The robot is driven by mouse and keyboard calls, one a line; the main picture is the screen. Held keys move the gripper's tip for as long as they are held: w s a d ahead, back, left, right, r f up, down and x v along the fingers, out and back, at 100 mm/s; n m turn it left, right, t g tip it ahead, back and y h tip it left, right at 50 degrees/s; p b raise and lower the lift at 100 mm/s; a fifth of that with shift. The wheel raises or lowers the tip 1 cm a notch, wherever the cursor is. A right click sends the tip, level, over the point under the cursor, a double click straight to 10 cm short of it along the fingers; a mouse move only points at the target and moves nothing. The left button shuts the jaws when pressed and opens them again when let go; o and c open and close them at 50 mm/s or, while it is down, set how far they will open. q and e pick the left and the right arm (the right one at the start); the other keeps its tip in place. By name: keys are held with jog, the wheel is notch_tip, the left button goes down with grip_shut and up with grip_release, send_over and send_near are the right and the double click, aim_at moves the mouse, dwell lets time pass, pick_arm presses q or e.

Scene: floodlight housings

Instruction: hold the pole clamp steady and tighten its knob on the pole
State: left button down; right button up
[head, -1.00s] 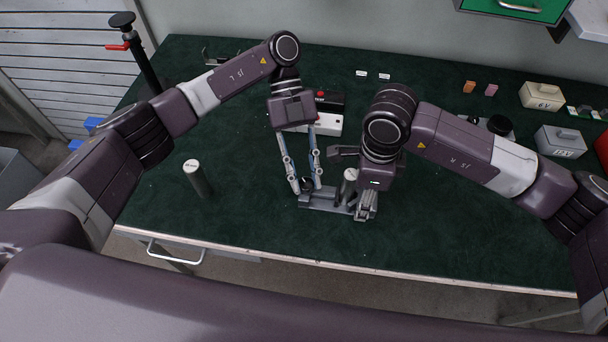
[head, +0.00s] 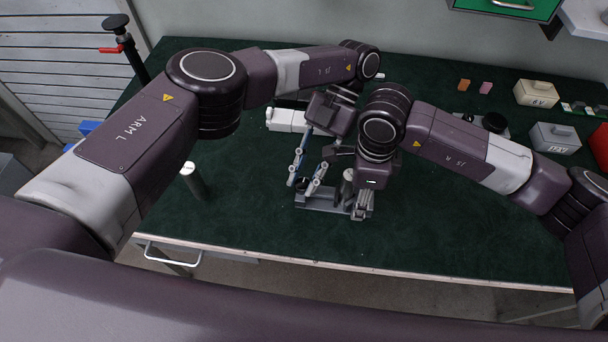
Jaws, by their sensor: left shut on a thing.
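The pole clamp (head: 325,205) is a grey piece lying low on the green bench top, near the middle of the front half. A short pole (head: 347,187) with a pale top stands upright at its right part, partly hidden by my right gripper. My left gripper (head: 301,188) reaches down at the clamp's left end, its two fingers shut on the small dark knob there, which they mostly hide. My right gripper (head: 362,207) is at the clamp's right end, close beside the pole. Its own wrist hides most of its grip, so I cannot tell whether it is closed on the clamp.
Another pale-topped cylinder (head: 192,181) stands at left, below my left arm. A white box (head: 285,120) lies behind the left gripper. A cream box (head: 537,93) and a grey box (head: 555,138) stand at right. The bench front is clear.

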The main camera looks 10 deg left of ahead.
pick_arm(q)
jog(key=shift+m+t+y, duration=0.3)
jog(key=shift+m+y, duration=0.2)
jog(key=shift+m, duration=0.2)
jog(key=shift+s+f, duration=0.1)
jog(key=c, duration=1.6)
grip_release()
